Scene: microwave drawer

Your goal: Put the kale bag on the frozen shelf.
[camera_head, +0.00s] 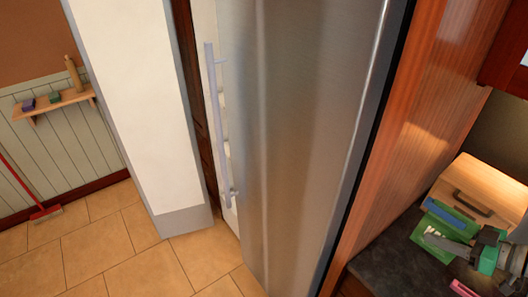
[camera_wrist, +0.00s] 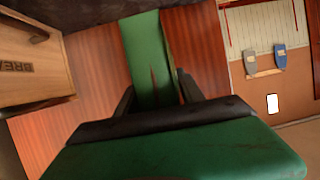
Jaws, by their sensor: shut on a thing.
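The kale bag appears to be the green packet (camera_head: 447,222) with a blue band, at the right of the head view in front of a wooden box. My gripper (camera_head: 478,240) is at the lower right, shut on the packet. In the wrist view, a green strip (camera_wrist: 146,50) stands between my dark fingers (camera_wrist: 157,92). The tall steel fridge (camera_head: 305,130) fills the middle of the head view, with a long upright handle (camera_head: 220,130) at its left. I cannot tell whether its door is open. The frozen shelf is not visible.
A wooden bread box (camera_head: 490,180) stands on the dark counter (camera_head: 400,265); its lettering shows in the wrist view (camera_wrist: 22,65). A reddish wood panel (camera_head: 415,120) separates fridge and counter. A white pillar (camera_head: 135,100) stands left.

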